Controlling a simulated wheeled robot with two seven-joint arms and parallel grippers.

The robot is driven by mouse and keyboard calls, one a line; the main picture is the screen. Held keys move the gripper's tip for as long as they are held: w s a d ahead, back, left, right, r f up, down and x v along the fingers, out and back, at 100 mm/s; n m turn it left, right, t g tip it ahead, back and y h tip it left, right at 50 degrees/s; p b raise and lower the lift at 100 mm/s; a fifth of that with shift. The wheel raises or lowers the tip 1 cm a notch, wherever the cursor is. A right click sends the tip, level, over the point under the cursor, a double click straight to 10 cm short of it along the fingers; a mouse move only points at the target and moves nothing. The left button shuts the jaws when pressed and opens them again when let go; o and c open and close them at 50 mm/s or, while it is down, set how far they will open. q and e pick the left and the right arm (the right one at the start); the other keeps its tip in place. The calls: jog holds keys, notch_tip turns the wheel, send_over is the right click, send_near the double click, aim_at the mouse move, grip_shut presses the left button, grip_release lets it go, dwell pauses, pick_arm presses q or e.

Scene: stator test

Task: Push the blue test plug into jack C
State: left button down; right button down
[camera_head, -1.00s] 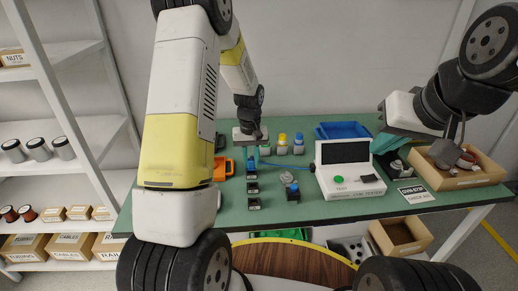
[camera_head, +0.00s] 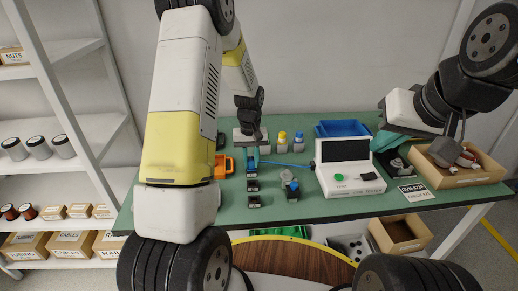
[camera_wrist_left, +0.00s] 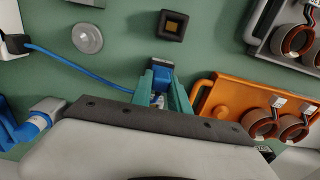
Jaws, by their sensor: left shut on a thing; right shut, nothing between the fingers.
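My left gripper (camera_wrist_left: 163,92) has teal fingers shut on the blue test plug (camera_wrist_left: 159,75) in the left wrist view. The plug's nose is at a black jack block (camera_wrist_left: 166,50); I cannot tell how deep it sits. The gripper also shows in the head view (camera_head: 252,158), at the far end of a row of black jacks. A second jack (camera_wrist_left: 172,25) with a square socket stands clear beyond it. Jack letters are not readable. A blue cable (camera_wrist_left: 80,67) runs from the plug towards the white tester (camera_head: 350,168). My right gripper (camera_head: 385,142) is shut and empty, right of the tester.
Bottles (camera_head: 298,143) and a blue bin (camera_head: 343,128) stand at the back.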

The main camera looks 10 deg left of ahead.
pick_arm(q)
jog(key=c, duration=1.2)
grip_release()
jog(key=shift+o, duration=0.2)
notch_tip(320, 180, up, 8)
jog(key=shift+f, duration=0.1)
